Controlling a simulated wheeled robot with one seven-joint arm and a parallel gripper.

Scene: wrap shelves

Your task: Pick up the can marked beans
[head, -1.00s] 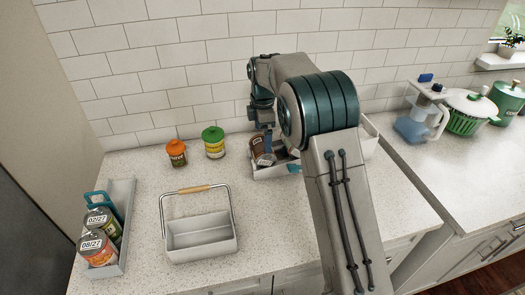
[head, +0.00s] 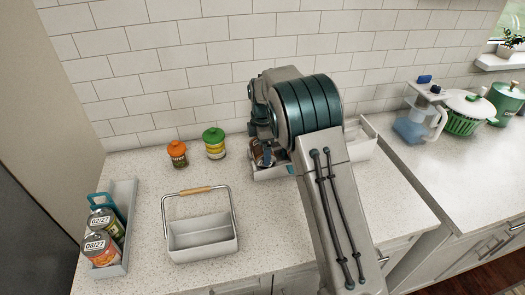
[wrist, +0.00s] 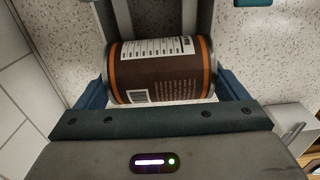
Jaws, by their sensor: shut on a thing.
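My gripper (wrist: 160,88) is shut on a can (wrist: 160,70) with a brown label and orange bands near its ends. In the wrist view the can lies crosswise between the two blue-green fingers. Its barcode and small print face the camera; no name can be read on this side. In the head view my arm hides most of the gripper, and only a small part of the can shows at the left end of a pale tray (head: 362,146). I cannot tell whether the can touches the tray.
A jar with an orange lid (head: 177,153) and one with a green lid (head: 214,144) stand at the wall. A grey carrier (head: 203,257) with a wooden handle is at the front. A left tray (head: 124,235) holds cans dated 02/27 and 08/27. A pitcher (head: 412,129) stands right.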

